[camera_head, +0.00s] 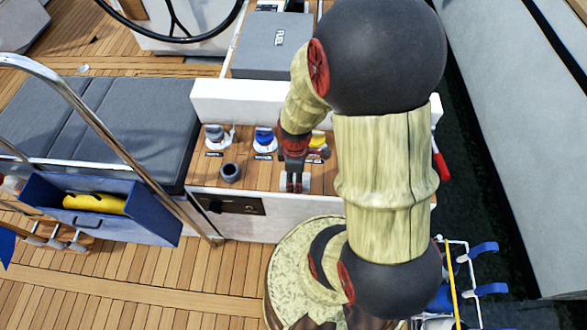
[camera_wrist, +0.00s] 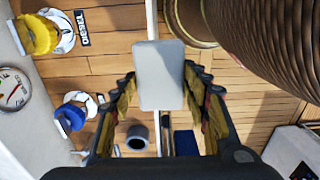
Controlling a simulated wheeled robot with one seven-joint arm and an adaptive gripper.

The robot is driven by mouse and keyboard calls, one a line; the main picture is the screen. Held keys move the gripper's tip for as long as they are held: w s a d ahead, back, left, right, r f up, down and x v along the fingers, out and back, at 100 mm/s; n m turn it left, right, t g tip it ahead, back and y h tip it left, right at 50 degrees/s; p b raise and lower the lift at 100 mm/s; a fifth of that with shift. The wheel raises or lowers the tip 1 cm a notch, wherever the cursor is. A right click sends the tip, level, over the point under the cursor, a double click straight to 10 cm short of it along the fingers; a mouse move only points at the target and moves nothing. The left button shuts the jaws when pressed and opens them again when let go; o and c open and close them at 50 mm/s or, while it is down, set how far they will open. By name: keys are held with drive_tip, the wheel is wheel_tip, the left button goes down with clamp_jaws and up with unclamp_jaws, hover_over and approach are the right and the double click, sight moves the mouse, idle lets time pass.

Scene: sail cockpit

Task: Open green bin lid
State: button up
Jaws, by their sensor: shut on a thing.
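No green bin or green lid can be made out in either view. My gripper (camera_head: 293,181) points down over the wooden counter, right of the dark cup. In the wrist view my gripper (camera_wrist: 161,85) has a finger on each side of a plain pale grey rectangular block (camera_wrist: 160,72) and is shut on it. My arm covers much of the right middle of the head view.
The counter (camera_head: 245,176) carries a dark cup (camera_head: 230,172), a blue filler cap (camera_head: 264,137) and a yellow one (camera_head: 318,141). An open blue box (camera_head: 150,218) with a yellow item stands left, beside a steel rail (camera_head: 115,140). Open deck (camera_head: 120,285) lies in front.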

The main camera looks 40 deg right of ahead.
drive_tip(key=w+d+f+b, duration=0.1)
drive_tip(key=w+f, duration=0.2)
drive_tip(key=w+d+f+b, duration=0.1)
drive_tip(key=w+d+f, duration=0.1)
drive_tip(key=w+f, duration=0.1)
drive_tip(key=w+d+f+b, duration=0.1)
drive_tip(key=w+f, duration=0.2)
drive_tip(key=w, duration=0.2)
drive_tip(key=shift+w+d, duration=0.15)
drive_tip(key=shift+d, duration=0.15)
drive_tip(key=shift+w+d+f+b, duration=0.1)
drive_tip(key=shift+w+f+b, duration=0.2)
drive_tip(key=shift+f, duration=0.1)
drive_tip(key=shift+f+b, duration=0.5)
drive_tip(key=shift+f, duration=0.85)
drive_tip(key=shift+f, duration=0.2)
drive_tip(key=o, duration=1.1)
drive_tip(key=shift+r, duration=0.1)
